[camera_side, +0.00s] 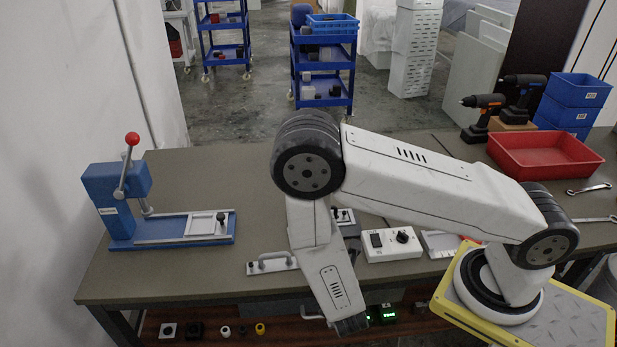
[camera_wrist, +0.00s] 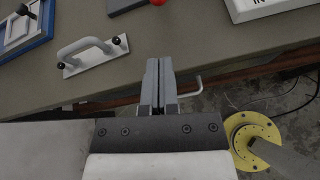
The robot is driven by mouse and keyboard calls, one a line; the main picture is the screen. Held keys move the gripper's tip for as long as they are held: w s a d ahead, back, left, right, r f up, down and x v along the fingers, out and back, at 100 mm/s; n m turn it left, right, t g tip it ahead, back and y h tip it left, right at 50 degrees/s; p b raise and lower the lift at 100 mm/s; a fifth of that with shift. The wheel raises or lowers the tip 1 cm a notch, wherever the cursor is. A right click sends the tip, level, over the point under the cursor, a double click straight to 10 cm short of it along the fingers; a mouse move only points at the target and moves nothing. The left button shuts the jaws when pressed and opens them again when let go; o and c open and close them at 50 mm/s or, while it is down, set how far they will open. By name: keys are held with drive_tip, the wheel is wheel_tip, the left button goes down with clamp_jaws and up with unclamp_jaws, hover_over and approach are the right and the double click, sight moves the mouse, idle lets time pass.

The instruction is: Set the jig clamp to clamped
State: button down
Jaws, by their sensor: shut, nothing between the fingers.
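No part is labelled as the jig clamp. One candidate is the blue fixture (camera_side: 160,240) with a pale frame and a small upright black knob (camera_side: 220,217), at the foot of the blue lever press (camera_side: 113,187). Its corner with the black-tipped lever (camera_wrist: 24,11) shows at the top left of the wrist view. A pale plate with a bar handle (camera_side: 273,258) lies nearer the table's front edge; it also shows in the wrist view (camera_wrist: 84,46). My gripper (camera_wrist: 160,65) is shut and empty, beyond the front edge in the wrist view, apart from both. In the side view my gripper (camera_side: 350,325) points downward.
A white control box (camera_side: 392,246) with a knob stands right of my forearm. A dark block with a red ball (camera_wrist: 157,2) is at the wrist view's top edge. A red bin (camera_side: 545,155) and drills (camera_side: 483,115) are at the right. The table's left front is clear.

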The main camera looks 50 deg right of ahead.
drive_tip(key=shift+w+d+f, duration=0.1)
drive_tip(key=shift+d, duration=0.05)
drive_tip(key=shift+x, duration=4.8)
drive_tip(key=shift+w+d+r+g+y, duration=0.1)
drive_tip(key=shift+r+g+y, duration=0.6)
drive_tip(key=shift+g+y, duration=0.45)
drive_tip(key=shift+w+r, duration=0.1)
drive_tip(key=shift+r, duration=0.35)
drive_tip(key=shift+w+d+r, duration=0.1)
drive_tip(key=shift+d+r, duration=0.05)
drive_tip(key=shift+r, duration=0.15)
drive_tip(key=shift+w+d+r+g+y, duration=0.3)
drive_tip(key=shift+r+g+y, duration=0.25)
drive_tip(key=shift+r+y, duration=0.05)
drive_tip(key=shift+w+d+r+g+y, duration=0.3)
drive_tip(key=shift+r+g+y, duration=0.25)
drive_tip(key=shift+r, duration=0.1)
drive_tip(key=shift+w+d+r, duration=0.7)
drive_tip(key=shift+r, duration=0.2)
drive_tip(key=shift+w+d+r, duration=0.6)
drive_tip(key=shift+w+d, duration=0.25)
